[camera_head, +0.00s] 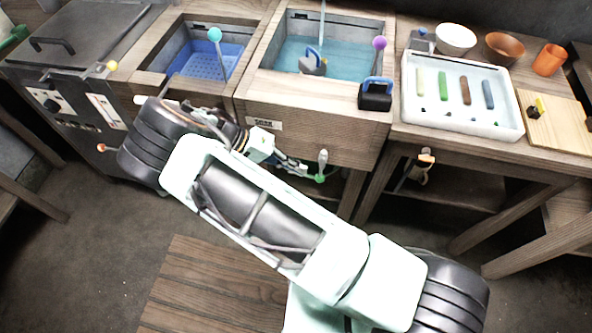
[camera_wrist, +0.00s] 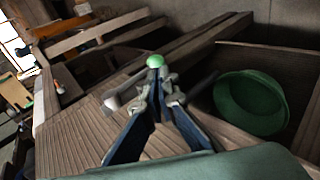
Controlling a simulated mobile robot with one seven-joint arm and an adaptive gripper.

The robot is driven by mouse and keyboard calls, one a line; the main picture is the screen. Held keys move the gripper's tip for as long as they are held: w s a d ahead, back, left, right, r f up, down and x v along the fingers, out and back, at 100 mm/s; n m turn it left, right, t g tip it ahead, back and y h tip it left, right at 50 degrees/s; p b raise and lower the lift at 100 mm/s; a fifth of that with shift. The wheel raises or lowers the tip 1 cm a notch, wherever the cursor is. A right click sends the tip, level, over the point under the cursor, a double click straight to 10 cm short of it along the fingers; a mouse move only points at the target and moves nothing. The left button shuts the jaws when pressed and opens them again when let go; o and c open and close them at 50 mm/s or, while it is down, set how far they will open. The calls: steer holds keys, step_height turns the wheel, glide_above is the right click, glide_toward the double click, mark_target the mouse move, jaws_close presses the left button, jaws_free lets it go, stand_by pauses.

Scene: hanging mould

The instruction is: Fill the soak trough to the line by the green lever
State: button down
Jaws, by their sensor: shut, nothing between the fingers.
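The soak trough (camera_head: 318,116) is a wooden basin at the top middle of the head view, with a label on its front. Blue-green water (camera_head: 345,66) stands in it below the rim, and a pale vertical streak comes down at its back. I cannot make out a fill line. The green lever knob (camera_head: 320,178) shows low in front of the trough, and in the wrist view as a green ball (camera_wrist: 155,61). My gripper (camera_head: 303,170) is shut and empty close to it. In the wrist view the fingertips (camera_wrist: 158,84) meet just below the ball; contact is unclear.
A grey block with a blue handle (camera_head: 313,64) is in the trough; a black one (camera_head: 376,95) sits on its right rim. A purple-knobbed lever (camera_head: 379,43) and cyan-knobbed lever (camera_head: 214,34) stand nearby. A white tray (camera_head: 455,122) is at right. A green bowl (camera_wrist: 250,103) shows in the wrist view.

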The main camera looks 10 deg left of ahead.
steer(key=v, duration=1)
steer(key=shift+a+f, duration=0.15)
steer(key=shift+a, duration=0.25)
stand_by(3.4)
steer(key=shift+w, duration=0.1)
stand_by(1.4)
